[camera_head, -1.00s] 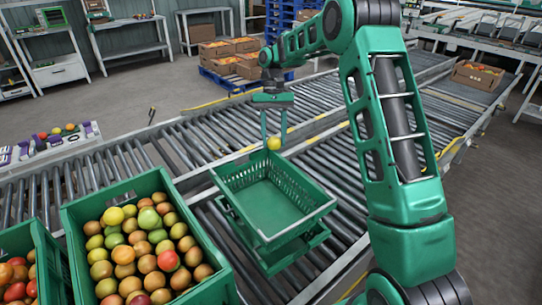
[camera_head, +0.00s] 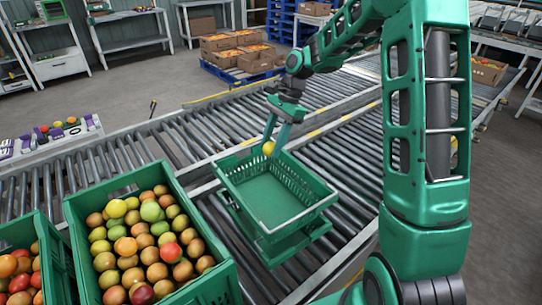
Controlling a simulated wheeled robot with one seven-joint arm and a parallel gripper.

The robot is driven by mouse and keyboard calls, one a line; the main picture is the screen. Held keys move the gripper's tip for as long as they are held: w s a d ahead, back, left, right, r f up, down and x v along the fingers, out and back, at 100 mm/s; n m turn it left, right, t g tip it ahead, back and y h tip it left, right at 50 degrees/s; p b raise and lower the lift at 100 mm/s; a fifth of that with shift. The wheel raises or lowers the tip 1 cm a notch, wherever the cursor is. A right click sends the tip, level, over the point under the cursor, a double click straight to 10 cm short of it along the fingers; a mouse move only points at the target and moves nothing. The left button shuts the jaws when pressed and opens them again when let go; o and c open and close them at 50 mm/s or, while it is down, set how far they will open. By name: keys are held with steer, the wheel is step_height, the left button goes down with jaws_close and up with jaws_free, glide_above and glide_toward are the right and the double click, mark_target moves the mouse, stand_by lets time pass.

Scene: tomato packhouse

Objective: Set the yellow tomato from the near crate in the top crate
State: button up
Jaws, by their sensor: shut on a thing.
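My gripper (camera_head: 272,143) is shut on a yellow tomato (camera_head: 268,148). It holds the tomato at the back edge of the top crate (camera_head: 232,204), an empty green crate stacked on another green crate on the roller conveyor. Whether the tomato is just over the rim or behind it is hard to tell. The near crate (camera_head: 215,283), a green crate full of red, orange, green and yellow tomatoes, stands at the lower left.
Another green crate (camera_head: 55,262) of tomatoes stands at the left edge. Roller conveyors (camera_head: 345,150) run behind and beside the stacked crates. Cardboard boxes (camera_head: 222,58) of tomatoes sit on a blue pallet at the back. The top crate's floor is clear.

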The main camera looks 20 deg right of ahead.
steer(key=s+a+m+t, duration=0.25)
steer(key=s+m, duration=0.25)
steer(key=m, duration=0.3)
steer(key=shift+t, duration=0.35)
steer(key=shift+s+d+f, duration=0.1)
steer(key=shift+d+f, duration=0.1)
steer(key=shift+f, duration=4)
steer(key=shift+d+f, duration=0.2)
steer(key=shift+f, duration=3.95)
steer(key=shift+f, duration=0.5)
steer(key=o, duration=0.8)
steer(key=shift+c, duration=1.3)
step_height(320, 180, up, 7)
